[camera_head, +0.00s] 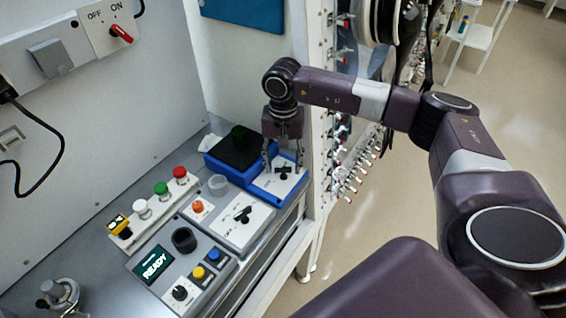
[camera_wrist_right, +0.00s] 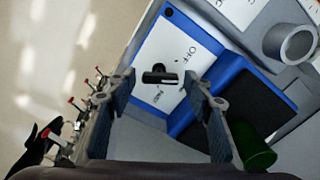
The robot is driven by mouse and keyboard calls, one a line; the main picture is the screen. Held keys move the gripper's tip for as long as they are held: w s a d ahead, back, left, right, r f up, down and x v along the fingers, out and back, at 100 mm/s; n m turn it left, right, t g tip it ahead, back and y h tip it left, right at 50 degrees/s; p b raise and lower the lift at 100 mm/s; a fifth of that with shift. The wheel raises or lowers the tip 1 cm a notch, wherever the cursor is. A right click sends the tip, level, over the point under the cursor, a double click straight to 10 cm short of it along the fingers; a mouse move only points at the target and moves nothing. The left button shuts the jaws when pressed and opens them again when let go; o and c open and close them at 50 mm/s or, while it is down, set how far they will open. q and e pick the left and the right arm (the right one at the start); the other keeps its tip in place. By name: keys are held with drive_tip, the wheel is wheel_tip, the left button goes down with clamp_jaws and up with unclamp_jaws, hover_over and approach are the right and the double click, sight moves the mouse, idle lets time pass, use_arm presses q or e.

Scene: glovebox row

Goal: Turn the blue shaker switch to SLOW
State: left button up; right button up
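The blue shaker (camera_head: 216,170) stands at the far end of the bench, with a black top plate (camera_head: 236,150) and a white switch panel (camera_head: 266,187). In the right wrist view, the panel (camera_wrist_right: 150,50) carries a black switch (camera_wrist_right: 160,76) with a bar-shaped handle. "OFF" is legible beside it; another label is too small to read. My right gripper (camera_head: 284,168) points down over the panel. It is open, its fingers (camera_wrist_right: 160,84) on either side of the switch with gaps. I cannot tell whether they touch the panel. My left gripper is not in view.
A grey cup (camera_head: 218,184) and a white panel with a black switch (camera_head: 240,222) are nearby. A READY display unit (camera_head: 153,264) and coloured buttons (camera_head: 161,188) are nearer. A valve-covered post (camera_head: 330,110) stands close right.

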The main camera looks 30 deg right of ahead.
drive_tip(key=c, duration=0.9)
